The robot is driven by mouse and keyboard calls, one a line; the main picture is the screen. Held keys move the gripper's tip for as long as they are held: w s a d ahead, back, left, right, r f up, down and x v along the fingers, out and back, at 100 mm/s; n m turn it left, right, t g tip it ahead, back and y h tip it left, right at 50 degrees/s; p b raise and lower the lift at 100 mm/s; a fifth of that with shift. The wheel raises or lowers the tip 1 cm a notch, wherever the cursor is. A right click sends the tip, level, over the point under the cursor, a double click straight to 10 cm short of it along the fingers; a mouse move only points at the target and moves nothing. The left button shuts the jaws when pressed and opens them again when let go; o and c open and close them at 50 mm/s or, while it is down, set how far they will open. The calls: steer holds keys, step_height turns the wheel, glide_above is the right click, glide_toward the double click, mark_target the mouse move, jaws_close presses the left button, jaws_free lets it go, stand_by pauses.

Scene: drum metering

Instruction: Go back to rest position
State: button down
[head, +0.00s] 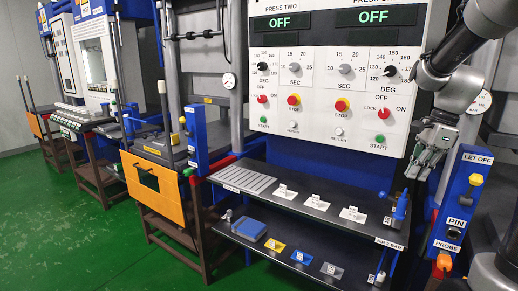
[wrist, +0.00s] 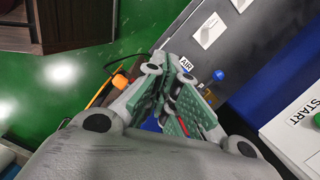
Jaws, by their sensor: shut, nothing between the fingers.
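Part of the panel, with the word START, shows at the right of the wrist view. My arm comes in from the upper right corner of the head view.
A blue LET OFF post (head: 456,215) with yellow and orange knobs stands close below right of my gripper. A dark shelf (head: 265,200) with white cards and a blue-handled tool (head: 401,207) lies below the panel. Green floor (head: 60,235) is open at left.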

steer(key=s+a+r+n+t+h, duration=0.1)
steer(key=s+a+r+n, duration=0.1)
steer(key=s+n, duration=0.7)
steer(key=s+a+r+n+t+h, duration=0.1)
steer(key=s+a+n, duration=0.3)
steer(key=s+n, duration=0.6)
steer(key=shift+s+a+r+n+t, duration=0.15)
steer(key=shift+s+r+n+t, duration=0.2)
steer(key=shift+t, duration=0.45)
